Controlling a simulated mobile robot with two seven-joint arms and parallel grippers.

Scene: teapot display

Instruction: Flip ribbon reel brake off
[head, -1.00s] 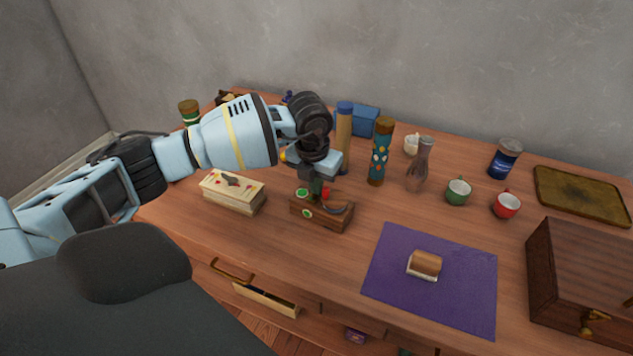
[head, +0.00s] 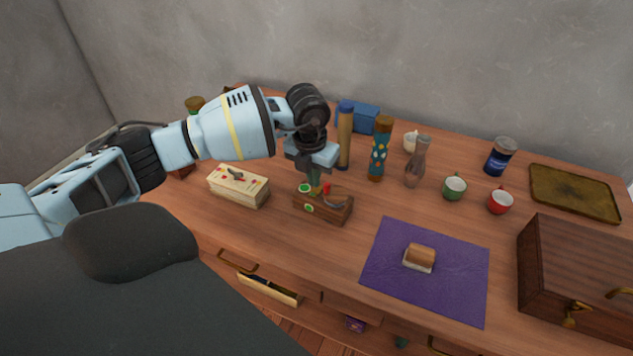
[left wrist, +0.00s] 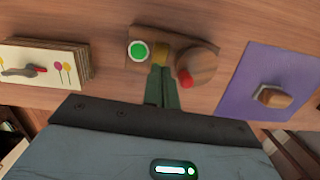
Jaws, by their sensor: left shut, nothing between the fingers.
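A small wooden block (head: 333,213), which I take as the ribbon reel's base, stands on the table with green round marks and a red-tipped part (head: 326,188). In the left wrist view the block (left wrist: 115,62) carries a green disc (left wrist: 138,50), a round wooden part (left wrist: 203,62) and the red tip (left wrist: 185,77). My left gripper (head: 315,187) is shut and empty, pointing down over the block. Its dark fingers (left wrist: 163,88) show between disc and red tip; I cannot tell whether they touch anything. My right gripper is not in view.
A cream box (head: 238,186) stands left of the block. Tall cylinders (head: 345,140) (head: 380,150) and a vase (head: 416,165) stand behind it. A purple mat (head: 390,275) with a small roll-like object (head: 419,257) lies right. Bare table lies between block and mat.

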